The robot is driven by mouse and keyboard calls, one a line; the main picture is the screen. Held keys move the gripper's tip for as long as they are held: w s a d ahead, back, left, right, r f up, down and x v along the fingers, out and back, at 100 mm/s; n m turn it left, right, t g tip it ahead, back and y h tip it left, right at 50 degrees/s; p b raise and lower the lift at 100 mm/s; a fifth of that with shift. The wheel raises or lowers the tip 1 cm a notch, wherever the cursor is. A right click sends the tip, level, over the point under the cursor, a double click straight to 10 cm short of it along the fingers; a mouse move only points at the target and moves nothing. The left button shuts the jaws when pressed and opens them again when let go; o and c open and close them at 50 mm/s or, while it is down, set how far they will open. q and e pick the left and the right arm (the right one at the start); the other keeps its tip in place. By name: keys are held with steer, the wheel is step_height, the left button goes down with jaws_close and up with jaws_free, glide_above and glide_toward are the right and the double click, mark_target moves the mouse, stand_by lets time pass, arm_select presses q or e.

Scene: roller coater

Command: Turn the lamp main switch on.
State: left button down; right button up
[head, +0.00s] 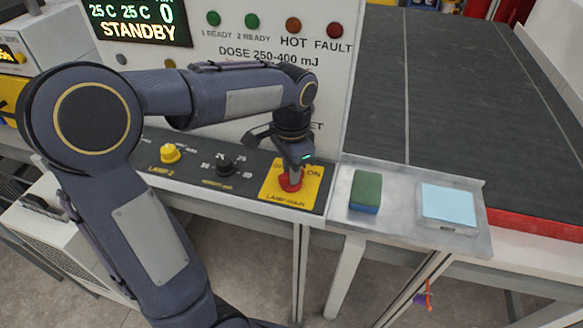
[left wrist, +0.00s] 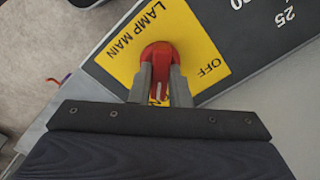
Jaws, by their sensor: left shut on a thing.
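The lamp main switch is a red rotary knob (head: 290,181) on a yellow plate (head: 270,193) at the right end of the dark control strip. My left gripper (head: 294,165) reaches down onto the knob from above and is shut on it. In the left wrist view, its two fingers (left wrist: 160,88) clasp the red knob (left wrist: 158,54) from both sides. The yellow plate (left wrist: 190,25) reads LAMP MAIN and OFF there. A white mark on the knob shows between the fingers, close to partly hidden lettering. My right gripper is not in view.
A yellow knob (head: 170,152) and a black knob (head: 225,164) sit left on the strip. A metal tray (head: 400,190) at right holds a green-blue sponge (head: 366,191) and a light blue pad (head: 448,204). The display (head: 138,22) reads STANDBY. A dark conveyor (head: 460,90) lies beyond.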

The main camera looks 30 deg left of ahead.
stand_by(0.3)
arm_select(q)
steer(key=c, duration=1.4)
jaws_free()
steer(key=shift+o, duration=0.2)
step_height(320, 180, up, 8)
steer(key=shift+f, duration=0.1)
